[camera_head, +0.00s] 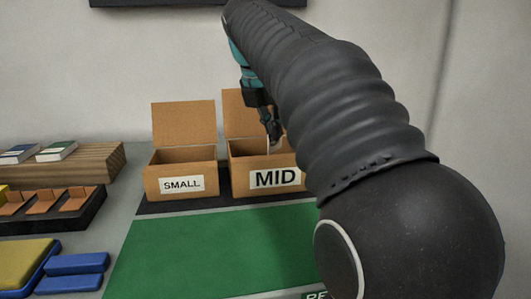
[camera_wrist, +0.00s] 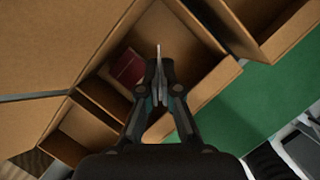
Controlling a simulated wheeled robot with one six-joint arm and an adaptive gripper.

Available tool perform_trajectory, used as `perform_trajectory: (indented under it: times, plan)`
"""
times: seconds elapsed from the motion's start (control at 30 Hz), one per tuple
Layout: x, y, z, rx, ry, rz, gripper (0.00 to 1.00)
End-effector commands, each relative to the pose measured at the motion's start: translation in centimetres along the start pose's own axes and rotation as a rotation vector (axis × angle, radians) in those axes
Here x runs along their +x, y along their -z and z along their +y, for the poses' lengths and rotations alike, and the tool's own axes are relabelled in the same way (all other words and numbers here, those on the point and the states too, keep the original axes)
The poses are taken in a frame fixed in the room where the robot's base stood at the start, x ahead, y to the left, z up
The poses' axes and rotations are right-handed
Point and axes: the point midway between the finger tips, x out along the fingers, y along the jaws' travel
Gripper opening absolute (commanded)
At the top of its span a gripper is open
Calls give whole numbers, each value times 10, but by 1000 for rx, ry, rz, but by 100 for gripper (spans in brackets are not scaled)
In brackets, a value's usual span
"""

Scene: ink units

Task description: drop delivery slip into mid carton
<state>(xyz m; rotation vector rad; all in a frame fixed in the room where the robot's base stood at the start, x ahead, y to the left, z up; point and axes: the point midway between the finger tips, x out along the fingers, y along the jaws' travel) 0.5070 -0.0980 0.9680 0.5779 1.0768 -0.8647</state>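The mid carton (camera_head: 239,184) is an open brown box with a raised back flap and a "MID" label. My gripper (camera_head: 273,138) points down over its opening. In the wrist view, my gripper (camera_wrist: 160,82) is closed around a thin pale slip (camera_wrist: 158,50), seen nearly edge-on, above the carton's inside. A sliver of the slip (camera_head: 275,147) shows below the fingertips in the head view. A dark red item (camera_wrist: 127,67) lies inside the carton under the gripper. My arm hides the carton's right side in the head view.
The small carton (camera_head: 158,188) stands open just left of the mid carton. Another carton (camera_wrist: 268,42) shows at the wrist view's upper right. A green mat (camera_head: 180,250) is clear in front. A wooden block (camera_head: 95,165), dark tray (camera_head: 85,220) and blue blocks (camera_head: 75,264) are left.

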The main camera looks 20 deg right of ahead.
Motion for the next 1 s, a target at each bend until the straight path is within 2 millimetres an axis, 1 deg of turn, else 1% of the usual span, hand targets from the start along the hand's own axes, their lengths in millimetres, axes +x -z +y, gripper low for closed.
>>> perform_trajectory:
  times: [0.2, 0.27, 0.3, 0.33, 0.37, 0.63, 0.73, 0.87, 1.0]
  plan:
    - [0, 0, 0, 0, 0, 0, 0]
    - [0, 0, 0, 0, 0, 0, 14]
    - [0, 0, 0, 0, 0, 0, 24]
    - [0, 0, 0, 1, 0, 0, 32]
    - [0, 0, 0, 0, 0, 0, 35]
    - [0, 0, 0, 0, 0, 0, 35]
    - [-4, 0, 0, 0, 0, 0, 35]
    - [-18, 0, 1, 0, -2, -2, 35]
    - [-42, -1, 1, 0, -2, -1, 35]
